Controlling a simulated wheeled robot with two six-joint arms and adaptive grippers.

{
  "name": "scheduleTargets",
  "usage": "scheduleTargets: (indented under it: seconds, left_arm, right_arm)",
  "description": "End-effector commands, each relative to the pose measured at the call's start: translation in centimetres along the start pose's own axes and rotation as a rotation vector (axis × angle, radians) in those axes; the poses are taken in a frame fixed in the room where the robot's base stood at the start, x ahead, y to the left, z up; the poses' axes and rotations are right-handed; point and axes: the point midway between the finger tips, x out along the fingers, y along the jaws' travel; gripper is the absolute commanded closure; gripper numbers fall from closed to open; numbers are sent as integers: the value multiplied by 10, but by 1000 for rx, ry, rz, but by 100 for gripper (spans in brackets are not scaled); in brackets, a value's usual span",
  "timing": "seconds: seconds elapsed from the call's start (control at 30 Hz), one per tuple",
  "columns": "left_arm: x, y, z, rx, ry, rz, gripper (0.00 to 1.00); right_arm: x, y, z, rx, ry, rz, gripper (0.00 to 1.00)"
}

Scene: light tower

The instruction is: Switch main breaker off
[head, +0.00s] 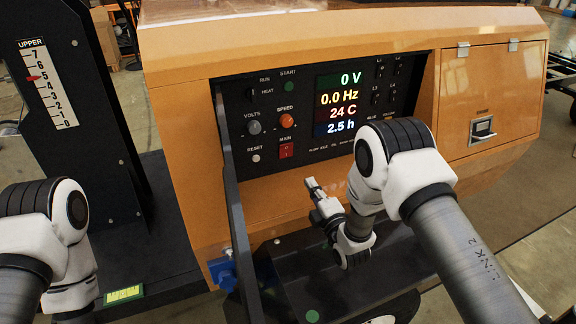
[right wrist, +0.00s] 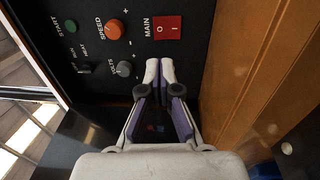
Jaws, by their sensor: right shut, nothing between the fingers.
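The main breaker (head: 286,150) is a red rocker switch marked MAIN on the black control panel, below the orange SPEED knob. In the right wrist view the red breaker (right wrist: 167,28) shows O and I marks, just beyond my fingertips. My right gripper (head: 312,184) is below and a little right of the breaker in the head view, apart from it. In the right wrist view its fingertips (right wrist: 159,68) are together, with nothing between them. My left arm shows at the left edge of the head view, but its gripper is out of view.
The panel also holds the orange SPEED knob (head: 286,121), grey VOLTS knob (head: 254,127), white RESET button (head: 256,157) and lit display (head: 337,104). A black open panel door edge (head: 232,200) stands left of the panel. A black ledge (head: 300,262) lies below.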

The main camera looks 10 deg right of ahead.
Motion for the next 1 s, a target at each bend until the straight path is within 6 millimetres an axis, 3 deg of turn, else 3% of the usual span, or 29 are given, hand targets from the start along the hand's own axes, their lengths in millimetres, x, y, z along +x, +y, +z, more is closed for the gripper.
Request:
scheduleTargets:
  seconds: [0.07, 0.37, 0.53, 1.0]
  left_arm:
    - [8, 0, 0, -1, 0, 0, 60]
    - [5, 0, 0, -1, 0, 0, 60]
    - [3, 0, 0, -1, 0, 0, 60]
    - [-10, 0, 0, -1, 0, 0, 60]
  right_arm:
    - [0, -5, -1, 0, 2, 4, 100]
    - [0, -3, 0, 1, 0, 1, 100]
    - [10, -2, 0, 1, 1, 2, 100]
    - [106, -2, -1, 2, 1, 4, 100]
